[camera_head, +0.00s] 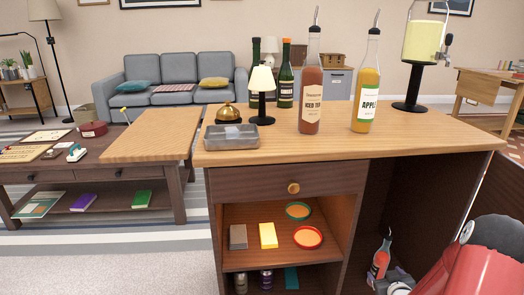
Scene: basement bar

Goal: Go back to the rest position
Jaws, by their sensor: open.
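My gripper (384,284) is low at the bottom right, at the lower end of my red and grey arm. Its jaws are open, and part of it is cut off by the picture's bottom edge. A bottle of red-orange liquid with a pourer (381,258) stands in the dark open bay of the bar counter, just behind my gripper. The bottle's lower part is hidden, and I cannot tell whether the gripper touches it.
The bar counter (420,148) stands ahead. On it are a red bottle (311,95), an apple bottle (368,90), a small lamp (262,80), a bell (228,113), a grey box (231,137) and a drink dispenser (425,42). Open floor (110,265) lies left.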

